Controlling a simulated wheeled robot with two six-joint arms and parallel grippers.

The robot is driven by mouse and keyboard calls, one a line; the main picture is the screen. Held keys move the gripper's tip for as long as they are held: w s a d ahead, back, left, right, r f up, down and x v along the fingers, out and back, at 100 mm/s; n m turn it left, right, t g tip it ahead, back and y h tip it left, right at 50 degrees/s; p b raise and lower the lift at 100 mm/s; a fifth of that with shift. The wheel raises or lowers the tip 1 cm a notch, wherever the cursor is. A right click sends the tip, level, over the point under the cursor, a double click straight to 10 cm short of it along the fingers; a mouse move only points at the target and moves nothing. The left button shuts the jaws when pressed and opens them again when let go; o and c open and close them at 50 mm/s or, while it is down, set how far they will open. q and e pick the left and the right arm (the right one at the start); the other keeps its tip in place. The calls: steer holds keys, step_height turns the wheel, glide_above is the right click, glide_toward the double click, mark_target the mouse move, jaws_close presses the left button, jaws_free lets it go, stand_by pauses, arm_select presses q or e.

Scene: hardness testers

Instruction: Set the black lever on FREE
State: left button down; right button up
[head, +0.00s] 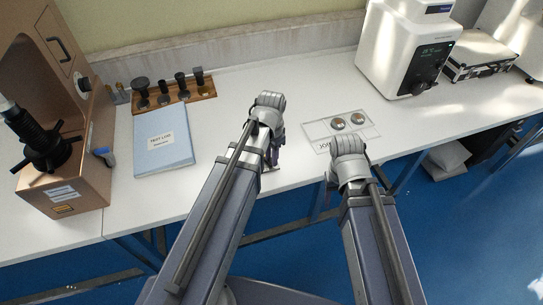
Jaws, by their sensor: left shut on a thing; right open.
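The copper-coloured hardness tester (97,125) stands at the left end of the bench, with a black handwheel (50,150) on its left. A black bent handle (58,48) shows high on its side; I cannot tell whether this is the black lever, and no FREE mark is legible. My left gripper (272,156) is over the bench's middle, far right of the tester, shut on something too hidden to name. My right gripper (328,178) is near the bench's front edge, mostly hidden behind its wrist; it is open.
A blue test log (163,140) lies right of the tester, before a wooden rack (174,96) of black-topped pieces. A clear tray (318,130) with two round samples (347,121) lies beyond my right gripper. A white machine (395,50) stands at the back right.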

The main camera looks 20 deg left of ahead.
arm_select(q)
steer(key=c, duration=0.7)
jaws_free()
steer(key=shift+r, duration=0.15)
step_height(320, 180, up, 8)
steer(key=p, duration=0.8)
steer(key=shift+f, duration=0.2)
steer(key=s+d+n, duration=0.1)
steer(key=s+d, duration=0.4)
steer(key=s+d+n+y, duration=0.1)
steer(key=s+d, duration=0.4)
steer(key=shift+d+n, duration=0.15)
steer(key=shift+n, duration=0.25)
